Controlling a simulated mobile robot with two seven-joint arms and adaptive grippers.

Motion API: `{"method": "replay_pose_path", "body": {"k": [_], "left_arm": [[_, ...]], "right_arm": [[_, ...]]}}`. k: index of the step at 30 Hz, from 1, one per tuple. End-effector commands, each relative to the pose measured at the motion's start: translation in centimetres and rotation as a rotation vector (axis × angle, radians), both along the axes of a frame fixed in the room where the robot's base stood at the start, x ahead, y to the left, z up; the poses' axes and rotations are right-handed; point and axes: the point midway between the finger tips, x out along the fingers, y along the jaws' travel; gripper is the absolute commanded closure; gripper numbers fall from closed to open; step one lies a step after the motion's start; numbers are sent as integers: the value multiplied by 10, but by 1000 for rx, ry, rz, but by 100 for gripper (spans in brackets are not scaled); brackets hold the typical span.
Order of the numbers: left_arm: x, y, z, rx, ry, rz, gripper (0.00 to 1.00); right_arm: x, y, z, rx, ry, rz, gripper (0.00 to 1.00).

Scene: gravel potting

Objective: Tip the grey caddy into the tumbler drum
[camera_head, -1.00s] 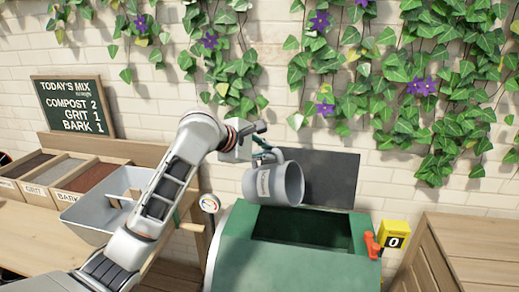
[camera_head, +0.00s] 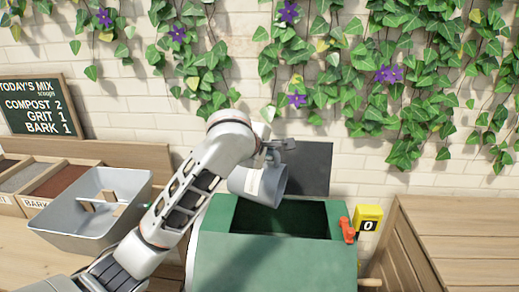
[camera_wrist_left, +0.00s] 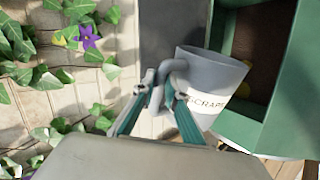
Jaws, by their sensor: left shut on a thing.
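The grey caddy (camera_head: 257,184), a mug-like pail labelled "SCRAPS" in the left wrist view (camera_wrist_left: 212,88), hangs tilted with its mouth to the right. My left gripper (camera_wrist_left: 160,94) is shut on the caddy's handle; in the head view the gripper (camera_head: 272,150) is partly hidden behind my arm. The green tumbler drum (camera_head: 270,262) has its hatch open, and the caddy is above the left back part of the dark opening. The caddy's inside is not clearly visible. My right gripper is out of view.
A grey tub (camera_head: 72,232) sits on the bench at left, before a divided bin box. An orange latch (camera_head: 347,230) and a yellow counter reading 0 (camera_head: 368,216) are on the drum's right. A wooden crate (camera_head: 455,225) stands farther right. A dark panel (camera_head: 312,168) is behind the drum.

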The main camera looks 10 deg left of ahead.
Motion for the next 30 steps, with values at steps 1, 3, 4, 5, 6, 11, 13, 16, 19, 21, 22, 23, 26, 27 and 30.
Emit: {"method": "replay_pose_path", "body": {"k": [1,3,4,5,6,11,13,16,19,21,22,23,26,27,30], "left_arm": [[-2,-6,2,16,-9,-2,100],[-3,-11,0,41,-15,-3,100],[-3,-13,0,53,-19,-3,100],[-4,-16,0,64,-22,-3,100],[-5,-19,0,79,-26,-4,100],[-9,-31,-2,135,-42,-2,100],[-10,-35,-3,158,-48,-2,100],[-12,-41,-3,185,-56,-2,100],[-13,-45,-3,204,-63,-2,100],[-14,-46,-3,213,-66,-1,100],[-14,-47,-3,217,-67,0,100],[-14,-47,-4,219,-67,0,100],[-14,-48,-4,224,-68,0,100],[-14,-48,-4,224,-68,0,100],[-14,-48,-4,224,-68,0,100]], "right_arm": [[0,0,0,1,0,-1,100],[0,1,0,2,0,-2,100],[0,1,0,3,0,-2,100],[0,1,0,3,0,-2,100],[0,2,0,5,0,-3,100],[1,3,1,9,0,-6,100],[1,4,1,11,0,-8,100],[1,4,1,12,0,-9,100],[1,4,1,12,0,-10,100],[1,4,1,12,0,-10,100],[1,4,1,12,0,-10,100],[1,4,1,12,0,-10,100],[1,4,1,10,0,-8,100],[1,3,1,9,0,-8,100],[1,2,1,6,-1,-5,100]]}}
